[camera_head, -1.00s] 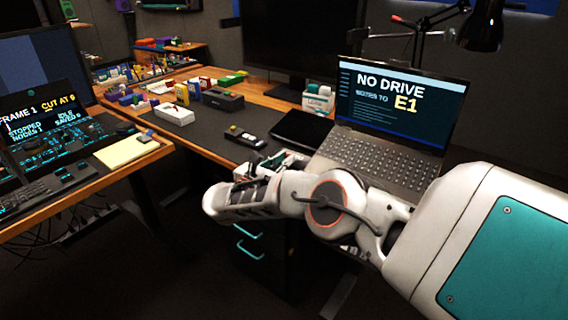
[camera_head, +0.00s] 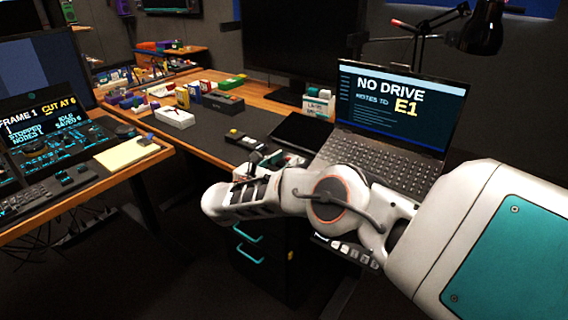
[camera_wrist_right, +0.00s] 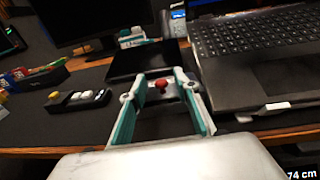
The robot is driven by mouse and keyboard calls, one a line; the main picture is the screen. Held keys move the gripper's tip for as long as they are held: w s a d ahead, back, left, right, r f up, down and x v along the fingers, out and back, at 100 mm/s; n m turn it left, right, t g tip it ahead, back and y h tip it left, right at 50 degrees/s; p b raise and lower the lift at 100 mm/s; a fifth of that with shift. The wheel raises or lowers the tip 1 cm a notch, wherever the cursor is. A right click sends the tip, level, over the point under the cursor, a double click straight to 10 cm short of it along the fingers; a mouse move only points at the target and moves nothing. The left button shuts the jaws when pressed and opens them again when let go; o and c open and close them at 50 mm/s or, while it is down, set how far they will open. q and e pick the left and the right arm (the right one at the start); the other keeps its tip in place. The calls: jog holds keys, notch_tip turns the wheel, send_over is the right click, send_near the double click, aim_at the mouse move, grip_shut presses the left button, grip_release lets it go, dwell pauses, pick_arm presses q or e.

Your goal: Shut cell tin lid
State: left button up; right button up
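My right gripper (camera_wrist_right: 157,92) is open in the right wrist view, its two teal-lined fingers apart over the desk's front part. A small red knob on a pale piece (camera_wrist_right: 161,86) shows between the fingers; I cannot tell whether it is the cell tin or its lid, or whether the fingers touch it. In the head view my right gripper (camera_head: 268,162) is partly hidden behind my own wrist, at the desk's front edge. No thing is clearly marked as the cell tin, and the lid's state cannot be told. My left gripper is not in view.
A black slab (camera_head: 301,129) lies behind my right gripper, with an open laptop (camera_head: 395,110) to its right. A small black box with buttons (camera_head: 244,139) is to the left. A white and teal box (camera_head: 318,103) stands behind. The dark mat (camera_head: 205,140) has some bare room.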

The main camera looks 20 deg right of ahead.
notch_tip(320, 180, up, 9)
dwell(0.3)
jog(key=shift+c, duration=0.3)
